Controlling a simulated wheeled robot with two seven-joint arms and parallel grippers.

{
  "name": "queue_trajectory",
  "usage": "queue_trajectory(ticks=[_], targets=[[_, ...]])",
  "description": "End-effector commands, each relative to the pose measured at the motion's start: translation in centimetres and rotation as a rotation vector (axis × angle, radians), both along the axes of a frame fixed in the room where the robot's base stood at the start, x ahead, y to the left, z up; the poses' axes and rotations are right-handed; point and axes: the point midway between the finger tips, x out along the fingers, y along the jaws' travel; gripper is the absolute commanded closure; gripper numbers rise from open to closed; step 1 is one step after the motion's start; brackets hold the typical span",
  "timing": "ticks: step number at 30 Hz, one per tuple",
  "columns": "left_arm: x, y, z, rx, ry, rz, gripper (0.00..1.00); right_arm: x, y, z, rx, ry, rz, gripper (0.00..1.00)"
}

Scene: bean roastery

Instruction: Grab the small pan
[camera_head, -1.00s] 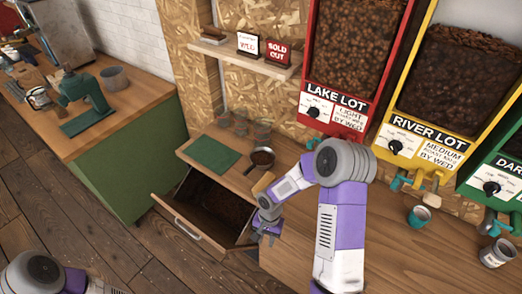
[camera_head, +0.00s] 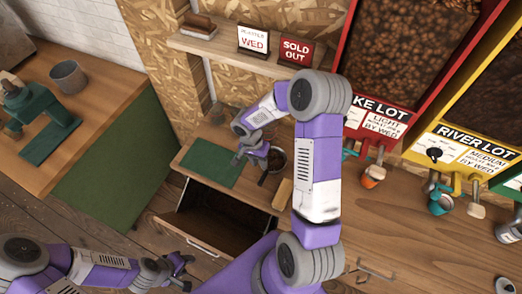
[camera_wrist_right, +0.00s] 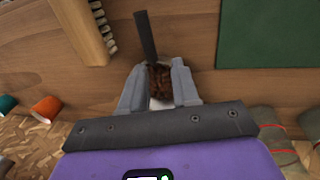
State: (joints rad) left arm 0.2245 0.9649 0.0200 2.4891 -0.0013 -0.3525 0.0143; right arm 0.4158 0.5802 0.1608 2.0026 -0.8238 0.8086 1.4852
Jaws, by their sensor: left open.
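The small pan (camera_head: 276,160) is dark, with a straight handle, and stands on the wooden counter beside the green mat. My right gripper (camera_head: 249,155) is over the counter at the pan and covers part of it. In the right wrist view brown beans in the pan (camera_wrist_right: 159,79) show between the two fingers of my right gripper (camera_wrist_right: 159,66), which are apart. The handle sticks out past the fingertips there. The fingers hide the pan's sides, and I cannot tell whether they touch it. My left gripper (camera_head: 187,270) is open and empty at lower left, away from the pan.
A wooden brush (camera_head: 283,193) lies close to the pan. The green mat (camera_head: 211,164) is left of it. An open drawer (camera_head: 197,241) sits below. Bean dispensers, an orange cup (camera_head: 373,176) and a teal cup (camera_head: 440,203) are to the right.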

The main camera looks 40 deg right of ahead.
Motion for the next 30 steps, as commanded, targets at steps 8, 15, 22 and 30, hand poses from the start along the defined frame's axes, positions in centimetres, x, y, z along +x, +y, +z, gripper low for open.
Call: queue_trajectory(ticks=[8, 15, 22, 30], targets=[[-0.1, 0.0, 0.3, 0.0, 0.002, 0.0, 0.57, -0.9, -0.2, -3.0, 0.002, 0.005, 0.0, 0.7], [-0.1, 0.0, 0.7, 0.0, 0.001, 0.001, 0.57, -1.8, -0.3, -6.4, 0.002, 0.005, 0.0, 0.7], [-0.1, 0.0, 0.7, 0.0, 0.002, -0.001, 0.57, -1.9, -0.4, -7.1, 0.001, 0.0, 0.0, 0.7], [-0.1, 0.0, 0.7, 0.0, 0.002, -0.001, 0.57, -1.9, -0.4, -7.0, 0.001, 0.001, 0.001, 0.96]])
